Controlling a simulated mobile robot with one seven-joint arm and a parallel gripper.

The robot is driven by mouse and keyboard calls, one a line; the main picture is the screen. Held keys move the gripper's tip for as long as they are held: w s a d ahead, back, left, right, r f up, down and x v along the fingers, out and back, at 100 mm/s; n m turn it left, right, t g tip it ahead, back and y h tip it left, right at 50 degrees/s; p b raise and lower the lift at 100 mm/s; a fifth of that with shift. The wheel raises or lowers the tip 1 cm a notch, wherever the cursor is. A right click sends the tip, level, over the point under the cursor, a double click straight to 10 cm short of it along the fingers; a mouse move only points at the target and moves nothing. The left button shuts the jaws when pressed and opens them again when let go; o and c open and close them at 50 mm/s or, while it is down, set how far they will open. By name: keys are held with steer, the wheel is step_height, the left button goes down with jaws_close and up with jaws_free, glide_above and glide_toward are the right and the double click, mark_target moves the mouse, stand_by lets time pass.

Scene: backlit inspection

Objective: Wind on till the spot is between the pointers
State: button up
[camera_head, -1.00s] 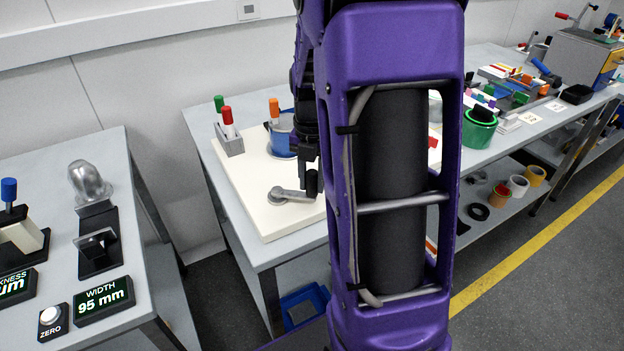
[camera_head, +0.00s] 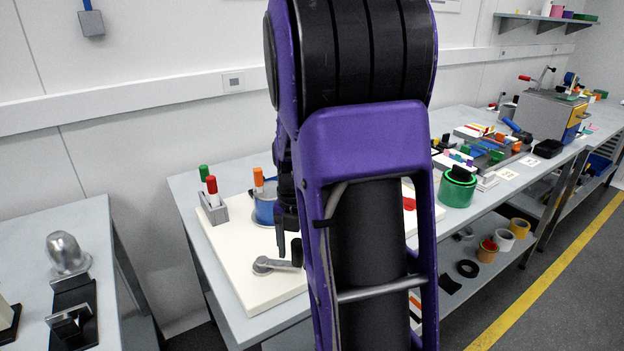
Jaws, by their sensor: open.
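A grey crank (camera_head: 270,266) with an upright black knob (camera_head: 297,252) sits at the front left of a cream-white panel (camera_head: 240,276) on the bench. The crank's arm points right, towards the knob. My gripper (camera_head: 281,238) is open; its dark finger shows just left of and above the knob, and it holds nothing that I can see. Whether it touches the knob I cannot tell. My purple arm covers the middle of the panel. I see no spot and no pointers; they may be hidden behind the arm.
A grey holder (camera_head: 214,212) with red and green markers stands at the panel's left edge. A blue round container (camera_head: 265,212) with an orange marker is behind the crank. A green tape roll (camera_head: 457,190) lies farther right. A separate bench (camera_head: 30,262) stands left, across a gap.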

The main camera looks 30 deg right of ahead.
steer(key=shift+r+p, duration=2.7)
steer(key=shift+r, duration=1.3)
